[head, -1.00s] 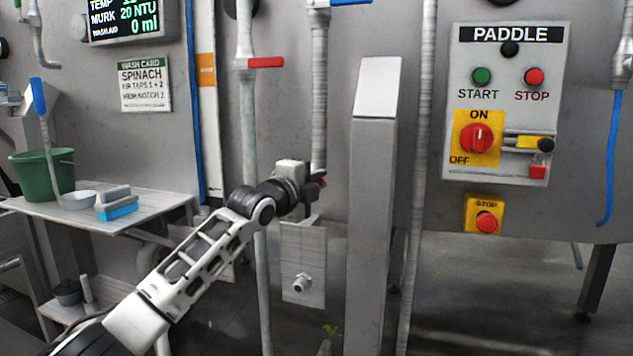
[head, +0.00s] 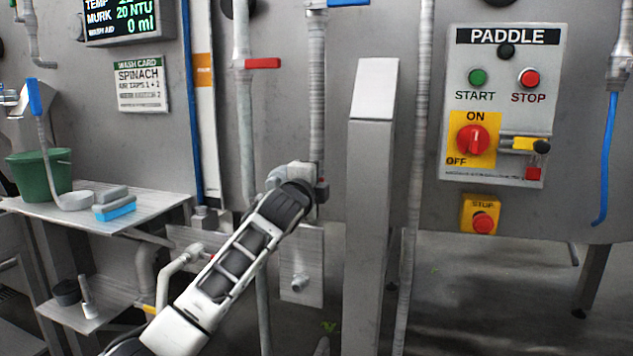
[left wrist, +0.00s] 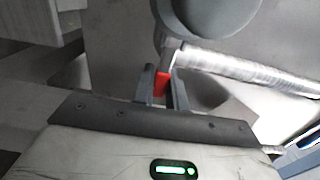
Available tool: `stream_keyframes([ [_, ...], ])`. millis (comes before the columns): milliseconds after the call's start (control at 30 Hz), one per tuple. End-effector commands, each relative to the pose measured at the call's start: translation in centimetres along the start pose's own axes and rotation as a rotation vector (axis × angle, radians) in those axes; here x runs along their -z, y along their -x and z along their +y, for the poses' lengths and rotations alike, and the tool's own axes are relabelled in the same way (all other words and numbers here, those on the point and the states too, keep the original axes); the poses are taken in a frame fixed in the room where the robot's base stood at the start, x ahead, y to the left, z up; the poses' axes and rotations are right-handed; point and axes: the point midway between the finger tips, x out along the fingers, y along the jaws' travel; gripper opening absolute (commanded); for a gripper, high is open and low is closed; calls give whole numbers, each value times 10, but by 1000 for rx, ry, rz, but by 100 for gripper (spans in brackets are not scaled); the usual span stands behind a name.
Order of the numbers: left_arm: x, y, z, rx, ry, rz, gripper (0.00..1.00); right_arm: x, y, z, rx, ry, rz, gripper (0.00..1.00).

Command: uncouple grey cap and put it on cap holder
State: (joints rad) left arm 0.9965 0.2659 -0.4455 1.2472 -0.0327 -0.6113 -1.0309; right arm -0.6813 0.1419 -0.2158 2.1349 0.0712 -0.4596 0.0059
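My left gripper (head: 320,187) is at the lower end of the ribbed grey pipe (head: 317,120) in the head view, mostly hidden behind my own arm. In the left wrist view its two fingers (left wrist: 163,88) stand a little apart with a red part (left wrist: 162,84) between them, by the pipe's end (left wrist: 240,68). I cannot tell whether they press on it. A large round dark grey body (left wrist: 208,14) shows just beyond the fingers; I cannot tell whether it is the grey cap. A pale plate with a short peg (head: 299,283), possibly the cap holder, is below the gripper. My right gripper is not in view.
A grey post (head: 372,200) stands close right of the gripper. A red-handled pipe (head: 263,63) runs down on its left. The PADDLE panel (head: 505,105) is farther right. A shelf (head: 150,205) with a green bucket (head: 40,175) is at left.

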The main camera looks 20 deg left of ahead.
Motion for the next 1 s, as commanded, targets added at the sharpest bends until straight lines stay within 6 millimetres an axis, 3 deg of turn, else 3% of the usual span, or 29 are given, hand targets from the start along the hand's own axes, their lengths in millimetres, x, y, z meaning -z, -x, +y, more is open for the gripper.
stream_keyframes([
  [33,-1,0,1,-3,-1,-2,25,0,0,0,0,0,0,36],
  [100,-1,0,1,-2,-1,-2,36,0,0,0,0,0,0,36],
  [533,-1,10,1,0,-2,-1,36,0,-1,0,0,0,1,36],
  [667,-1,29,2,-1,-4,0,36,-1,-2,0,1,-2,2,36],
  [1000,-1,100,2,0,-3,1,36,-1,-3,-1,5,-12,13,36],
])
